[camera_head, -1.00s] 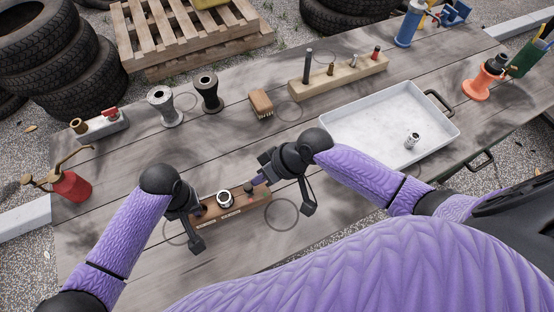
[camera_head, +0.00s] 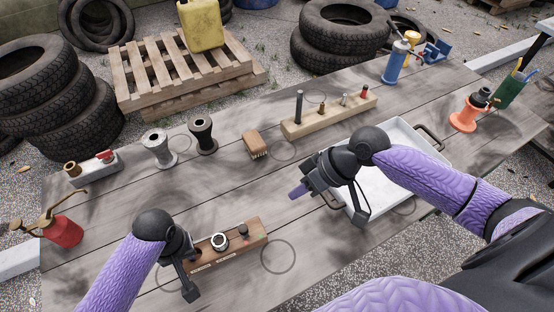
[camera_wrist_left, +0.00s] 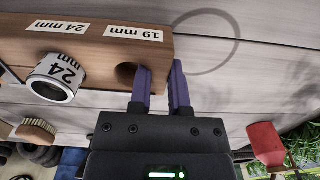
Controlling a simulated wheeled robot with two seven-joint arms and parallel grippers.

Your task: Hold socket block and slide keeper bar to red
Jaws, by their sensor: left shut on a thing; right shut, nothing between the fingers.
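The brown wooden socket block (camera_head: 232,257) lies on the table in front of me. A silver socket (camera_head: 219,241) stands in its middle, and a dark knob-like piece (camera_head: 244,231) is near its right end, with a hint of red by it. My left gripper (camera_head: 195,254) is shut on the block's left end. In the left wrist view its purple fingers (camera_wrist_left: 161,85) are at the end beside the 19 mm hole (camera_wrist_left: 126,74); the 24 mm socket (camera_wrist_left: 55,80) is further along. My right gripper (camera_head: 297,191) is shut and empty above the table, apart from the block. I cannot clearly make out a keeper bar.
A white tray (camera_head: 425,150) lies partly behind my right arm. The table right of the block is clear.

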